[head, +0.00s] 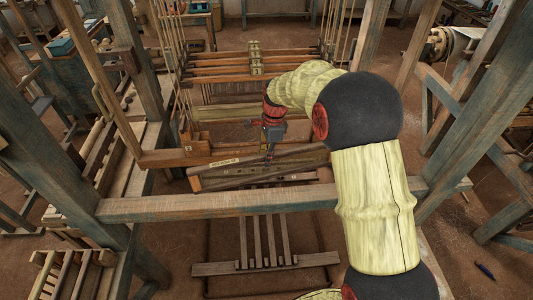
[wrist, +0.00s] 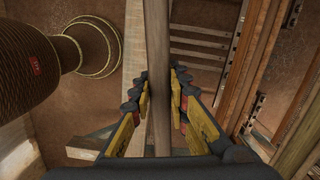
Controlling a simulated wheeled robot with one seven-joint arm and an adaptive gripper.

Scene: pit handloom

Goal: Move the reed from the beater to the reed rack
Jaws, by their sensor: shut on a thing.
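My gripper (head: 270,153) is low over the middle of the loom, at the beater (head: 170,158). In the wrist view its fingers (wrist: 158,85) are closed on both sides of a long brown wooden bar, which I take to be the reed (wrist: 158,35). The reed runs up the picture between the finger pads. In the head view the reed (head: 215,183) appears as a long, slightly tilted bar under the gripper, close to the beater's wood. I cannot tell whether they touch. A slatted wooden rack (head: 65,280), possibly the reed rack, stands at the lower left.
A thick wooden cross beam (head: 260,203) spans the loom in front of the gripper. Heavy posts (head: 130,60) stand at both sides. Treadle bars (head: 265,240) lie below. A bench with slats (head: 100,165) is at the left. Heddle bars (head: 255,60) hang behind.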

